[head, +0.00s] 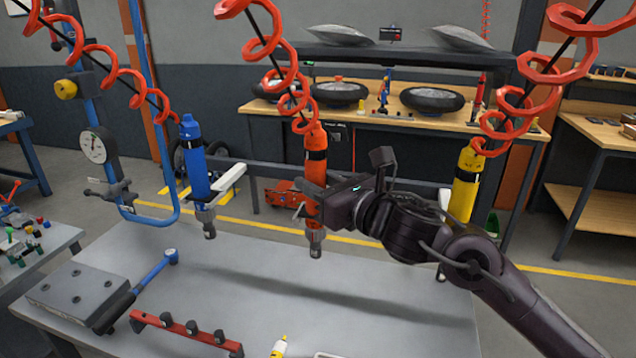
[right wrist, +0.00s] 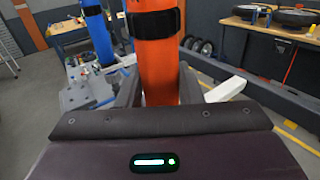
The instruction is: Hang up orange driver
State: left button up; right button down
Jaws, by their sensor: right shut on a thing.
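The orange driver (head: 316,170) hangs upright below a red coiled hose in the middle of the head view. My right gripper (head: 311,196) comes in from the right and is shut on its body. In the right wrist view the orange driver (right wrist: 155,50) stands upright between the fingers (right wrist: 156,88). A white holder arm (right wrist: 225,88) shows just right of and behind the driver there. Whether the driver sits in that holder cannot be told. The driver's tip is above the grey table, apart from it. My left gripper is not in view.
A blue driver (head: 193,165) and a yellow driver (head: 463,185) hang on either side, each beside a white holder. The grey table (head: 390,310) below bears a red rack (head: 185,333), a blue wrench (head: 150,275) and a grey block (head: 75,293). The table's middle is clear.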

dwell(0.3)
jog(key=c, duration=1)
grip_release()
jog(key=shift+o, duration=0.4)
jog(key=shift+f, duration=0.2)
jog(key=shift+s+d+b, duration=0.3)
jog(key=shift+s+b, duration=0.05)
jog(key=shift+b, duration=0.05)
jog(key=b+v, duration=0.2)
jog(key=v, duration=0.5)
jog(key=shift+r, duration=0.15)
